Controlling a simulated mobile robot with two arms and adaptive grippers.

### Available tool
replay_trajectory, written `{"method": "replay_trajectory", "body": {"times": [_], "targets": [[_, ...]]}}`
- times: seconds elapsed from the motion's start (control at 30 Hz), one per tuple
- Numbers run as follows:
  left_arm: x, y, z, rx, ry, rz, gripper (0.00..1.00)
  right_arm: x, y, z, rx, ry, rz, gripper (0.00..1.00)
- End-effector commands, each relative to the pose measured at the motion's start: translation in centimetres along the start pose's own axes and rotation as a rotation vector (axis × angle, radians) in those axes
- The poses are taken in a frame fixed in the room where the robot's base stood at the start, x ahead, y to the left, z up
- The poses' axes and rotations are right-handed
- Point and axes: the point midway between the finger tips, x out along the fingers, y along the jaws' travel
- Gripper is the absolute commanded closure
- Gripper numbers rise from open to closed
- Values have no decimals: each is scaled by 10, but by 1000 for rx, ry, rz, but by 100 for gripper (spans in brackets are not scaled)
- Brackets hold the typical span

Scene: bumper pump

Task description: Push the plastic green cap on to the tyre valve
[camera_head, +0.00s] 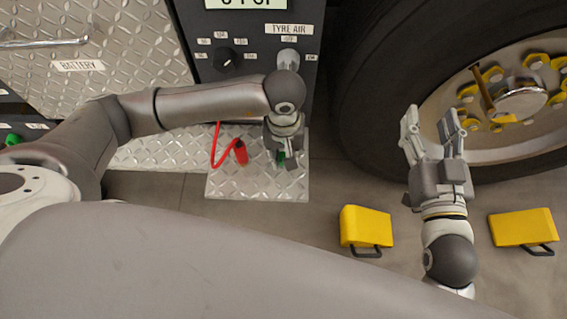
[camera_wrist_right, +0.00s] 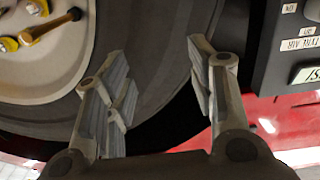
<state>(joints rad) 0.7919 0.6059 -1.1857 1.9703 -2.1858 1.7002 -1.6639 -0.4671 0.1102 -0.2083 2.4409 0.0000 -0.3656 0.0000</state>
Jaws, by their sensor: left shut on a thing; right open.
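My left gripper (camera_head: 285,158) points down over the metal tread plate beside the red cable. It is shut on a small green cap (camera_head: 281,157), mostly hidden by the fingers. My right gripper (camera_head: 430,125) is open and empty in front of the tyre, its fingers pointing to the wheel; its fingers also show in the right wrist view (camera_wrist_right: 160,80). A brass stem (camera_head: 482,90), which looks like the tyre valve, sticks out from the wheel among yellow nuts. It also shows at the upper left of the right wrist view (camera_wrist_right: 50,27). The cap is well left of the stem.
The large black tyre (camera_head: 372,90) stands right of the dark tyre-air panel (camera_head: 240,85). A red plug (camera_head: 240,152) on a cable stands on the tread plate (camera_head: 230,187). Two yellow chocks (camera_head: 366,226) (camera_head: 522,227) lie on the floor.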

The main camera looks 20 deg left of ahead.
Motion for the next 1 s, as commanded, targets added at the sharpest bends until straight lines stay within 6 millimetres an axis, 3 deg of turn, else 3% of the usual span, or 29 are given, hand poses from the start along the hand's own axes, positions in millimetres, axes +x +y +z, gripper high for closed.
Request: {"method": "replay_trajectory", "body": {"times": [0.7,1.0], "targets": [[-16,0,0,0,0,-1,100,-10,6,41,-3,-229,14,49],[-17,0,0,0,0,-1,100,-12,7,46,-4,-252,15,49]]}}
